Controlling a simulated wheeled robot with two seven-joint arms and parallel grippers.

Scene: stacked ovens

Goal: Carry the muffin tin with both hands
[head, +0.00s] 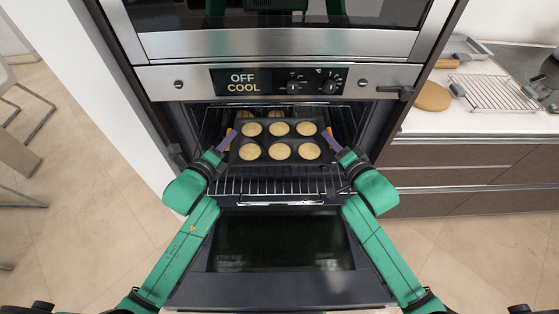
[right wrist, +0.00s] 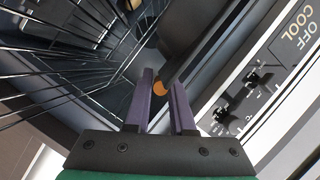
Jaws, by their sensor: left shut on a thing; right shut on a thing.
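The dark muffin tin (head: 265,141), with several pale yellow muffins in its cups, is at the mouth of the lower oven, over the wire rack. I cannot tell whether it touches the rack. My left gripper (head: 230,140) is shut on its left side, and my right gripper (head: 330,138) is shut on its right side. In the right wrist view, the purple fingers of my right gripper (right wrist: 168,100) are on either side of the tin's edge, where an orange patch (right wrist: 159,88) shows. The gripped edges are partly hidden by the fingers.
The oven door (head: 280,243) is folded down below the tin. The wire rack (head: 270,186) reaches out of the oven. The control panel (head: 245,83) above reads "OFF COOL". A counter (head: 480,122) at the right holds a cooling rack (head: 492,92) and a round wooden board (head: 432,97).

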